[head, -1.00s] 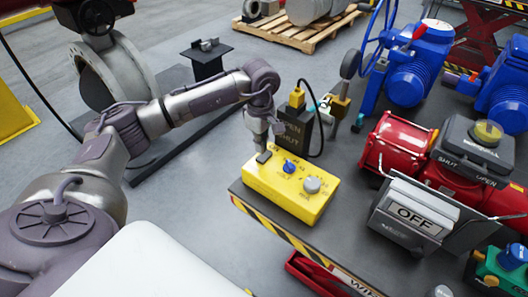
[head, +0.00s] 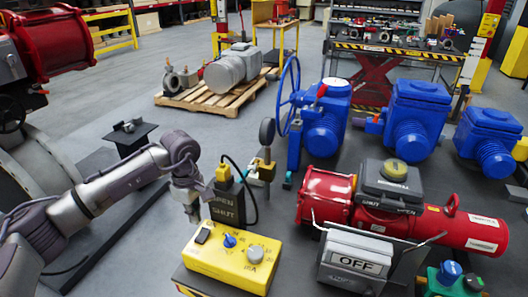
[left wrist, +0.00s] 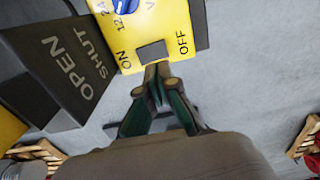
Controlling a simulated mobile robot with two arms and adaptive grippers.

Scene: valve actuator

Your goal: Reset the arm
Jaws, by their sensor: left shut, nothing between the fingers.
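My left arm comes in from the left in the head view. Its gripper (head: 194,217) points down just behind the left end of a yellow control box (head: 217,262). The box carries a black rocker switch (head: 203,236), a blue knob (head: 229,241) and a grey knob (head: 256,252). In the left wrist view the gripper (left wrist: 158,70) is shut and empty, its fingertips close beside the black switch (left wrist: 152,50), between the ON and OFF labels. I cannot tell whether they touch it. My right gripper is not in view.
A black OPEN/SHUT block (head: 228,204) with a yellow plug and cable stands behind the box. A red actuator (head: 430,222) and an OFF sign (head: 357,262) are to the right. Blue actuators (head: 415,120), a pallet (head: 213,97) and a black stand (head: 131,138) are farther back.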

